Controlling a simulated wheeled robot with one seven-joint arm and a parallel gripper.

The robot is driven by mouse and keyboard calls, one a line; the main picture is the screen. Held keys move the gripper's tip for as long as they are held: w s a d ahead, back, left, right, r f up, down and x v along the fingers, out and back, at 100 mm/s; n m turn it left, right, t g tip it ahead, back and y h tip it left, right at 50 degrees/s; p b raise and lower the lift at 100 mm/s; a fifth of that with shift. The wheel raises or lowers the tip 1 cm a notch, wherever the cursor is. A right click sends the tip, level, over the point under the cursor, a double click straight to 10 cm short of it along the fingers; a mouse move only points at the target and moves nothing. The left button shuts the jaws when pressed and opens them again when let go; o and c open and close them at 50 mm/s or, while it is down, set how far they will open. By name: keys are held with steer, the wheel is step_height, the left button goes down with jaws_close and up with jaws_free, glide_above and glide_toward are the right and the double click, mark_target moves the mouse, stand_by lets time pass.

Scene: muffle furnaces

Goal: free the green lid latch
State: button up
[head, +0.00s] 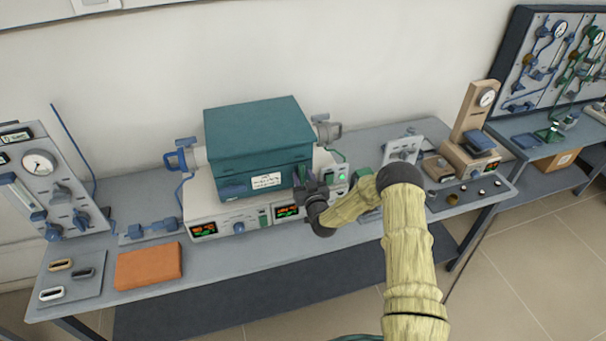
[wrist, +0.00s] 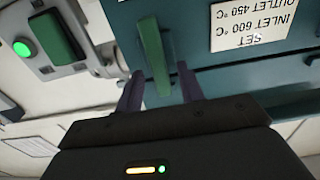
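The green lid latch (wrist: 153,55) is an upright bar on the teal front of the furnace box (head: 258,135), left of the white label. My gripper (wrist: 160,70) is at the latch, with its two dark purple fingers apart, one on each side of the bar's lower part in the wrist view. A small gap shows at the right finger; I cannot tell whether the left one touches. In the head view my gripper (head: 303,190) is at the box's front right corner and hides most of the latch.
A second green handle (wrist: 58,38) sits on a pale panel beside a lit green button (wrist: 22,48). The white base with displays (head: 204,230) stands under the box. An orange block (head: 148,265) lies on the bench at left. Bare bench top (head: 235,265) is in front.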

steer(key=shift+w+a, duration=0.15)
steer(key=shift+w, duration=0.35)
jaws_close()
